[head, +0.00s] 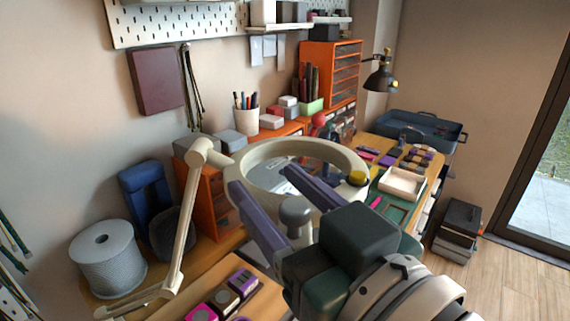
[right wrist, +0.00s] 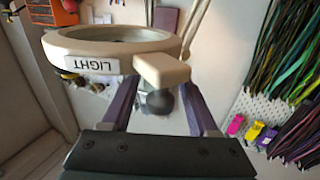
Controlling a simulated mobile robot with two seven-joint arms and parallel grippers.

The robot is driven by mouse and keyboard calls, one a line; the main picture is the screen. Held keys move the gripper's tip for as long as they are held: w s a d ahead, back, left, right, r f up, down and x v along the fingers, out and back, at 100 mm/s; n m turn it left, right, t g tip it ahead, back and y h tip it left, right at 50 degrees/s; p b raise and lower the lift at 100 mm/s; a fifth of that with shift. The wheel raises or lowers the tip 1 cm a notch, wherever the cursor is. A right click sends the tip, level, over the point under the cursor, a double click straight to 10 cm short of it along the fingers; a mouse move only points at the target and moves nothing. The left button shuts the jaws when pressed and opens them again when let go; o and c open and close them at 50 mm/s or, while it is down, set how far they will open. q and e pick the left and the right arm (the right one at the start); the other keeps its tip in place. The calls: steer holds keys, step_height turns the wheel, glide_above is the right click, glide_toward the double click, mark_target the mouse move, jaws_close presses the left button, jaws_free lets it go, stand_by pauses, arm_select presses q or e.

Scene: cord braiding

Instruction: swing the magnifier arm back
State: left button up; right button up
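The magnifier (head: 352,160) is a cream ring with a clear lens, seen at the middle of the head view. Its jointed cream arm (head: 182,225) runs from the ring's left side down to the bench at lower left. A grey knob (head: 296,211) is at the ring's near side; it also shows in the right wrist view (right wrist: 160,103), below a cream block. My right gripper (head: 265,177) is open, its two purple fingers on either side of the knob with gaps visible in the wrist view. I cannot tell whether either finger touches the ring. My left gripper is out of view.
A grey cord spool (head: 108,262), a blue stand (head: 146,196) and orange drawers (head: 205,200) stand left on the bench. A white pen cup (head: 245,120) is behind the ring. A cream tray (head: 402,184) and a black lamp (head: 380,78) are right. Open floor lies far right.

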jaws_close()
stand_by(1.2)
